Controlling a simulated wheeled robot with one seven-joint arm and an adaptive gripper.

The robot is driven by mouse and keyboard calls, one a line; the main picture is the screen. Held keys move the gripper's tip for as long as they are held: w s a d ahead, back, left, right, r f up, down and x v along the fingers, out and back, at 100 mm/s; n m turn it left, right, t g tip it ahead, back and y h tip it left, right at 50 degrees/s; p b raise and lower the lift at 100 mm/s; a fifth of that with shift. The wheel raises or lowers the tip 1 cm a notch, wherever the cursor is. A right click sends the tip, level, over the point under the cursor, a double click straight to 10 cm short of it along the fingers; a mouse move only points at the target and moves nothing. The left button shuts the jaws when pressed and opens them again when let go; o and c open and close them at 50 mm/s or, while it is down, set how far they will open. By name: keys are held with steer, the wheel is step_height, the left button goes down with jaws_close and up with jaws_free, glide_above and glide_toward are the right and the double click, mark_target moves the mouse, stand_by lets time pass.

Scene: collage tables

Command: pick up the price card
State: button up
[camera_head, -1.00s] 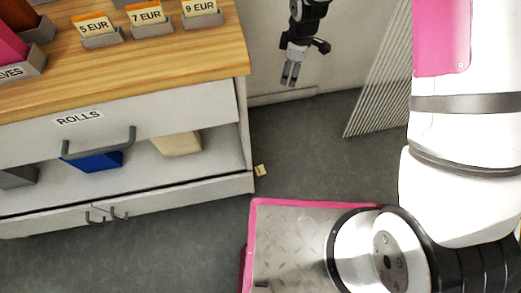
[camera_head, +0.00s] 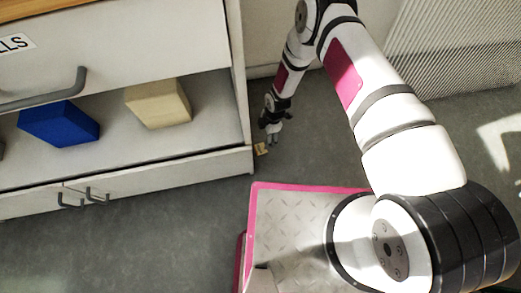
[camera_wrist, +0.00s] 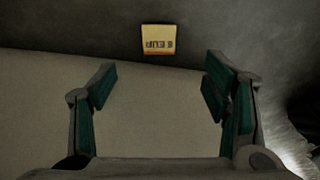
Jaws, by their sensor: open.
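The price card (camera_head: 261,149) lies on the grey floor just off the right end of the cabinet in the head view. In the wrist view the card (camera_wrist: 158,39) is small, pale and orange-edged, with upside-down lettering that seems to read EUR. My gripper (camera_head: 272,139) is low beside the card in the head view. Its two green-padded fingers (camera_wrist: 158,88) are spread apart with nothing between them. The card shows beyond the fingertips, between their lines, and does not touch them.
The cabinet (camera_head: 120,181) stands left of my gripper, its open shelf holding a blue block (camera_head: 60,124) and a cream block (camera_head: 158,103). A ribbed radiator (camera_head: 450,45) is at the upper right. Grey floor (camera_head: 310,150) is free right of the card.

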steer(key=b, duration=0.2)
glide_above(261, 149)
steer(key=d, duration=0.1)
steer(key=f, duration=0.6)
steer(key=shift+w+d, duration=0.1)
steer(key=shift+w, duration=0.15)
steer(key=shift+s+a+f+b, duration=0.1)
steer(key=shift+a+f+b, duration=0.1)
steer(key=shift+f+b, duration=0.6)
steer(key=shift+w+a+f+b, duration=0.15)
steer(key=shift+f+b, duration=0.3)
steer(key=shift+f, duration=0.65)
steer(key=shift+s+a+f+b, duration=0.2)
steer(key=shift+f+b, duration=0.4)
steer(key=shift+f, duration=0.35)
steer(key=c, duration=0.8)
steer(key=shift+c, duration=0.5)
steer(key=shift+r, duration=0.1)
